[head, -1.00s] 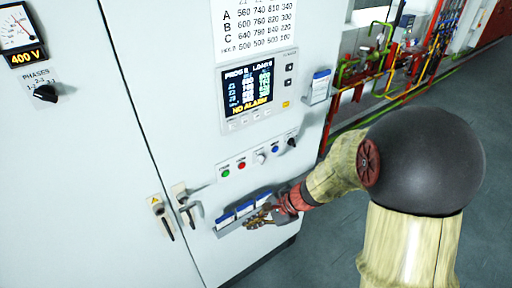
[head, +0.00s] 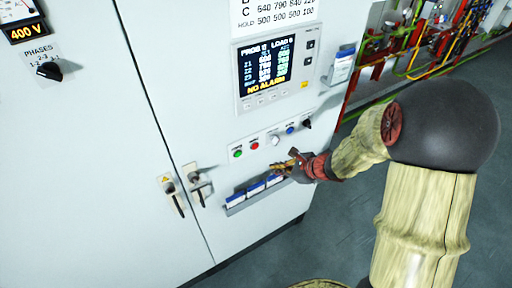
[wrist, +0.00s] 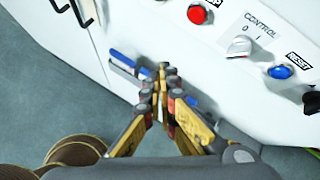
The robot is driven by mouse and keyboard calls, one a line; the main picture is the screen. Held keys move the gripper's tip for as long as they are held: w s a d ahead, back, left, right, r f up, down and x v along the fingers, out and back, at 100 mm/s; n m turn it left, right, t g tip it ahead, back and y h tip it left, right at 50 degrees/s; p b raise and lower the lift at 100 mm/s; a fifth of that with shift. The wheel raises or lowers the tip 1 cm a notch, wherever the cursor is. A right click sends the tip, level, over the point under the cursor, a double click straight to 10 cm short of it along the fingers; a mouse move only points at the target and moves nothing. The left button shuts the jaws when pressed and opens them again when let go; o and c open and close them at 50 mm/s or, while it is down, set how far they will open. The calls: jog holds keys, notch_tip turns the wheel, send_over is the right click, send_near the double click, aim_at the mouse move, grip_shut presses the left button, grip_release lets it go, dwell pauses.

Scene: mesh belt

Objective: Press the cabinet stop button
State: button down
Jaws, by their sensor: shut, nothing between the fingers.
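The red stop button (head: 255,146) sits in the button row on the white cabinet (head: 190,100), between a green button (head: 238,153) and a white control knob (head: 275,140). In the wrist view the red button (wrist: 197,14) is near the top, with part of its label cut off by the frame edge. My gripper (head: 283,165) is shut and empty, below and to the right of the red button and apart from it. In the wrist view my gripper's fingertips (wrist: 160,75) are together, below the red button.
A blue reset button (wrist: 281,71) is right of the control knob. A black knob (head: 307,123) is at the row's right end. Below my gripper is a holder with blue-topped items (head: 254,189). Door handles (head: 197,185) stick out to the left. A screen (head: 266,72) is above.

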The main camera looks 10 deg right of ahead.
aim_at(255, 146)
jog(key=w+a, duration=0.2)
jog(key=w, duration=0.6)
jog(key=shift+w+a+p, duration=0.15)
jog(key=shift+a+p, duration=0.2)
jog(key=shift+p, duration=0.1)
jog(key=shift+w, duration=0.1)
dwell(1.1)
jog(key=shift+w+a, duration=0.15)
jog(key=shift+w, duration=0.15)
jog(key=shift+w+a, duration=0.15)
jog(key=shift+w, duration=0.3)
dwell(0.7)
jog(key=shift+s+b, duration=0.15)
jog(key=shift+b, duration=0.2)
jog(key=shift+s+d, duration=0.25)
jog(key=shift+s, duration=0.5)
jog(key=shift+b, duration=0.3)
